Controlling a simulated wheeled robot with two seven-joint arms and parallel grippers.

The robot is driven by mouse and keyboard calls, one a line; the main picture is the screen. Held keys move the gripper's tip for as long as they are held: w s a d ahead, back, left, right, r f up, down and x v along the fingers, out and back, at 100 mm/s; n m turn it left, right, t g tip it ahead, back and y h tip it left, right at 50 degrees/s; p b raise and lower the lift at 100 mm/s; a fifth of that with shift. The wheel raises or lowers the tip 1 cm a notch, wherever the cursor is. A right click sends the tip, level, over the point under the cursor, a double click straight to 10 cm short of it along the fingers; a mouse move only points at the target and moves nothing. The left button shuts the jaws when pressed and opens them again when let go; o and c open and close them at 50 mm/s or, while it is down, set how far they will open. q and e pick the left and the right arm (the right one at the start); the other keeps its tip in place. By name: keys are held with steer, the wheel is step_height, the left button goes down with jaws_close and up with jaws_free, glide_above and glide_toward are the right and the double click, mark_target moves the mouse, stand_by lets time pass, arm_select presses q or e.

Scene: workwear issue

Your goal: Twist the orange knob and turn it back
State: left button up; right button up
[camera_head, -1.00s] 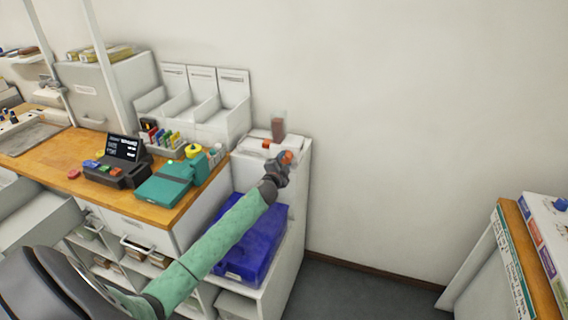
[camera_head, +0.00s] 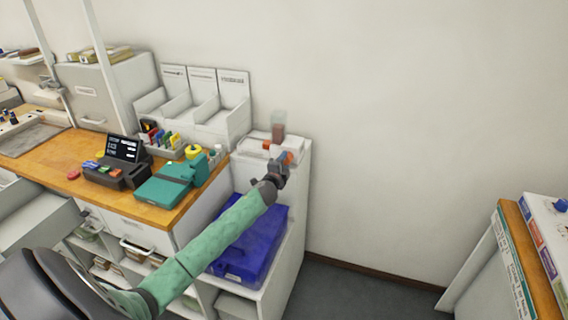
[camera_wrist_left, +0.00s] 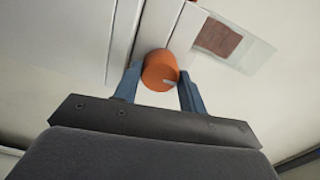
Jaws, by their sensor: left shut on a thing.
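The orange knob (camera_wrist_left: 160,69) sits between the two blue fingers of my left gripper (camera_wrist_left: 158,88) in the left wrist view, with a pale mark on its face. In the head view the knob (camera_head: 289,157) shows as a small orange spot beside the fingertips of my left gripper (camera_head: 282,160). The left gripper is shut on the knob. The knob is on the front of a white unit (camera_head: 262,150) at the right end of the counter. My right gripper is in neither view.
A wooden counter (camera_head: 50,165) holds a teal case (camera_head: 163,188) and a dark terminal (camera_head: 118,175). Open floor lies to the right.

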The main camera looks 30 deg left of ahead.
arm_select(q)
steer(key=o, duration=0.7)
steer(key=shift+f, duration=0.1)
steer(key=shift+o, duration=1.3)
steer(key=n, duration=0.3)
steer(key=n+p, duration=0.1)
steer(key=n, duration=0.4)
steer(key=shift+d, duration=0.1)
steer(key=n+p, duration=0.1)
steer(key=n, duration=0.4)
steer(key=n+p, duration=0.1)
steer(key=n, duration=0.4)
steer(key=shift+s+f, duration=0.1)
steer(key=shift+s, duration=0.1)
steer(key=b+v, duration=0.3)
steer(key=v, duration=0.4)
steer(key=s+d+f+g, duration=0.3)
steer(key=s+d+f, duration=0.2)
steer(key=s+f, duration=0.2)
steer(key=s+d+f+m+g+h, duration=0.1)
steer(key=s+d+f+g, duration=0.2)
steer(key=s+d+f, duration=0.3)
step_height(320, 180, down, 3)
steer(key=shift+s+r+m, duration=0.15)
steer(key=shift+s+m, duration=0.15)
steer(key=shift+s, duration=0.6)
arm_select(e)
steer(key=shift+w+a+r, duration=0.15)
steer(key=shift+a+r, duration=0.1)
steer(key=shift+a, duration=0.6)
